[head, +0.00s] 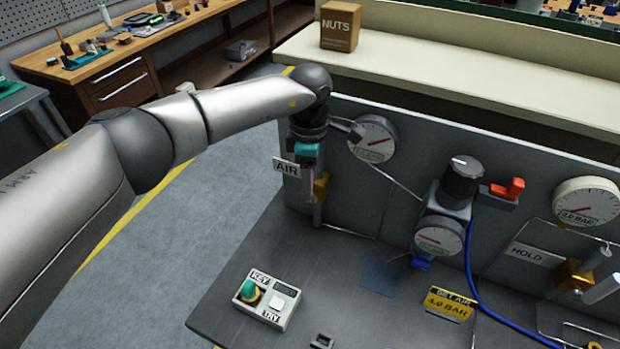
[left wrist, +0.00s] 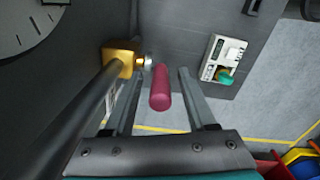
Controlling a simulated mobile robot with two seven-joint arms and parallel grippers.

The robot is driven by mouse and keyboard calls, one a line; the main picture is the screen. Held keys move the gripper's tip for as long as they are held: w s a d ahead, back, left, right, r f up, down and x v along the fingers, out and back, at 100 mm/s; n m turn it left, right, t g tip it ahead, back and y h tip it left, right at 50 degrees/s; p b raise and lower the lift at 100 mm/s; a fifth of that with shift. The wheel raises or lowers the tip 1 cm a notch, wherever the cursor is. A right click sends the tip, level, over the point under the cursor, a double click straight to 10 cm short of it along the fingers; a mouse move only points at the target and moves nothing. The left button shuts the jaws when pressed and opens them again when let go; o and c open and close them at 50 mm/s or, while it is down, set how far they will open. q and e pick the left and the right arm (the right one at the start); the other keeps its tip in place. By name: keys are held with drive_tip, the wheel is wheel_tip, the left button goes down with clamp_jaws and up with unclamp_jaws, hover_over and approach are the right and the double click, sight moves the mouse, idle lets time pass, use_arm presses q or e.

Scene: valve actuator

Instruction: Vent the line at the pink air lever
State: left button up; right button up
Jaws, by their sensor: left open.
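The pink air lever (left wrist: 160,90) is a rounded, dark pink handle beside a brass valve body (left wrist: 120,60) in the left wrist view. My left gripper (left wrist: 160,73) is open, with one finger on each side of the lever and a visible gap to each. In the head view my left gripper (head: 312,190) points down by the panel, next to the AIR label (head: 287,168). The brass valve body (head: 322,185) shows beside it there. The lever is mostly hidden by the gripper in the head view. My right gripper is not in view.
A gauge (head: 373,138) is mounted close right of my left wrist. A regulator with a black knob (head: 461,180) and a red lever (head: 508,188) stand farther right. A KEY/TRY box (head: 266,299) sits on the bench plate (head: 340,270). Open floor lies left.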

use_arm(q)
drive_tip(key=shift+f, duration=0.5)
clamp_jaws()
idle(1.2)
